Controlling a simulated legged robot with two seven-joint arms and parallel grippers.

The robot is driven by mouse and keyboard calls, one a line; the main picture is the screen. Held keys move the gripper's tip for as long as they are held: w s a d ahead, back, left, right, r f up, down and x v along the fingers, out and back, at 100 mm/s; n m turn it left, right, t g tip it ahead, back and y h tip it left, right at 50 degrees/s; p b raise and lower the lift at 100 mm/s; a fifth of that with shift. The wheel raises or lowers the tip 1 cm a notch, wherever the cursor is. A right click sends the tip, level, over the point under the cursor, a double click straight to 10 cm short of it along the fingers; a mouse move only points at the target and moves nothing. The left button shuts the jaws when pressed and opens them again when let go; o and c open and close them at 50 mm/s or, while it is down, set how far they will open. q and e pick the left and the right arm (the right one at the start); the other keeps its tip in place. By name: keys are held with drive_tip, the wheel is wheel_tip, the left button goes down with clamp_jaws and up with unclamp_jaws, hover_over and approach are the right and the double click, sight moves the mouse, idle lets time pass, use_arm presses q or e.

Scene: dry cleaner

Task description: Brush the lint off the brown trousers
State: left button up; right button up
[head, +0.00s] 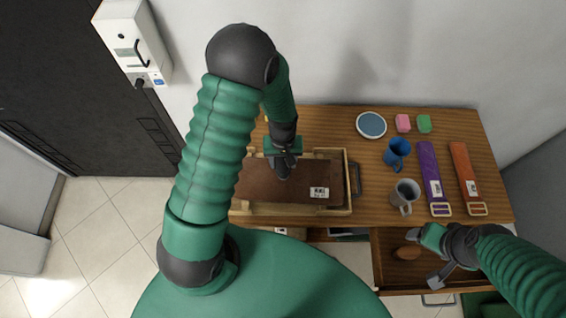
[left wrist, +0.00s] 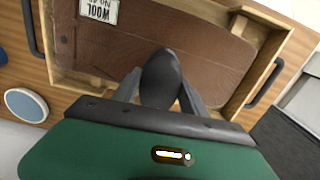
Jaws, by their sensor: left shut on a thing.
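The brown trousers (head: 262,182) lie folded flat in a shallow wooden tray (head: 290,210) on the table. A white label marked WOOL (left wrist: 99,10) sits on them. My left gripper (head: 284,160) is above the trousers and shut on a dark grey, rounded object (left wrist: 160,80), which looks like a brush. It points down at the cloth; I cannot tell whether it touches. My right gripper (head: 437,257) is open and empty over the pulled-out drawer (head: 385,270). A small brown oval object (head: 408,252) lies in that drawer, beside the gripper.
Right of the tray stand a blue mug (head: 397,152) and a grey mug (head: 404,194). Purple (head: 431,172) and orange (head: 465,170) belts lie further right. A round blue dish (head: 371,125), a pink sponge (head: 403,122) and a green sponge (head: 424,123) are at the back.

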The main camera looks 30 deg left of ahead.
use_arm(q)
drive_tip(key=r+p, duration=0.2)
drive_tip(key=r, duration=0.1)
drive_tip(key=shift+s+d, duration=0.1)
drive_tip(key=shift+d, duration=0.1)
drive_tip(key=shift+a+r+p, duration=0.1)
drive_tip(key=shift+r+p, duration=0.65)
drive_tip(key=shift+r, duration=0.35)
drive_tip(key=shift+a, duration=0.1)
